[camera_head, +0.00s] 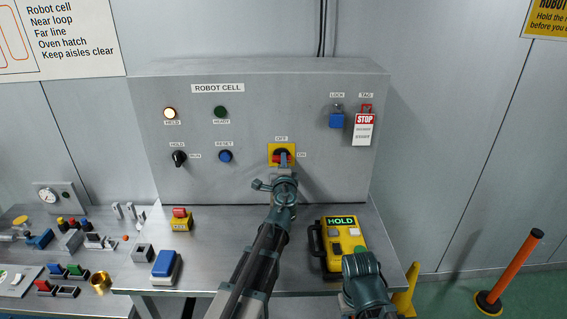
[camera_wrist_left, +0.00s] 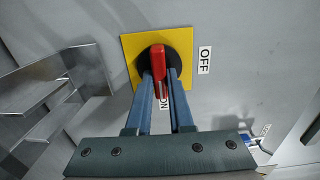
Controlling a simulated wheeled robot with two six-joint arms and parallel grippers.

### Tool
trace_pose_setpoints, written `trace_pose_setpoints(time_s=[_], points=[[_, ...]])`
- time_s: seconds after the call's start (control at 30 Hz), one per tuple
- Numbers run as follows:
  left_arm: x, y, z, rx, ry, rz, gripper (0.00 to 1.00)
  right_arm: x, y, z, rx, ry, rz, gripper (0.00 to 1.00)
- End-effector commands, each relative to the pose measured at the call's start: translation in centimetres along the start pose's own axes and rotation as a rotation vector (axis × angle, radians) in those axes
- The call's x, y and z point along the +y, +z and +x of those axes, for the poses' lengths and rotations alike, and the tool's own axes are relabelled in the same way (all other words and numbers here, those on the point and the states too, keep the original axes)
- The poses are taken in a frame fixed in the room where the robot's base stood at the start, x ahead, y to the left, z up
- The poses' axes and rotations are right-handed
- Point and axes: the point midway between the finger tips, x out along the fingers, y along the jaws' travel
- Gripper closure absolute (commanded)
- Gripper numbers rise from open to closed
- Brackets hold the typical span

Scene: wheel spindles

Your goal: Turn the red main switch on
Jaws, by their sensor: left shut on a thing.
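The main switch has a red handle (camera_wrist_left: 157,66) on a black round base and a yellow plate (camera_wrist_left: 128,48). On the panel in the head view, the yellow plate (camera_head: 271,148) has OFF above it and ON to its right. My left gripper (camera_head: 284,158) reaches it from below and hides part of it. In the left wrist view, my left gripper's fingers (camera_wrist_left: 161,82) are shut on the handle, one on each side. The handle points down in that view, toward the ON label, away from OFF. Only a link of my right arm shows in the head view, at the bottom.
A blue padlock (camera_head: 336,120) and a red-white STOP tag (camera_head: 364,129) hang on the cabinet's right. A yellow pendant reading HOLD (camera_head: 344,238), a red-yellow button box (camera_head: 179,219) and a blue-topped box (camera_head: 166,265) stand on the bench. Small parts crowd the left.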

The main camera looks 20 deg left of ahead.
Motion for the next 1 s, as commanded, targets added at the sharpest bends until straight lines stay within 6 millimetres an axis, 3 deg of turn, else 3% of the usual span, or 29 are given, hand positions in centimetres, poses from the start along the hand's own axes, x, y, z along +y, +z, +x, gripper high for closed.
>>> trace_pose_setpoints(time_s=[0.4, 0.43, 0.6, 1.0], points=[[0.07, -0.06, -0.16, 0.002, 0.0, 0.007, 1.0, -0.01, 0.0, 0.06, 0.0, 0.0, 0.0, 0.5], [0.07, -0.06, -0.16, 0.002, 0.0, 0.007, 0.78, -0.01, 0.0, 0.06, 0.0, 0.0, 0.0, 0.5], [0.06, -0.04, -0.13, 0.001, 0.0, 0.007, 0.5, -0.01, 0.0, 0.05, 0.0, 0.0, 0.0, 0.5], [0.02, 0.04, -0.39, 0.0, 0.0, 0.006, 0.5, 0.0, 0.0, 0.02, 0.0, 0.0, 0.0, 0.5]])
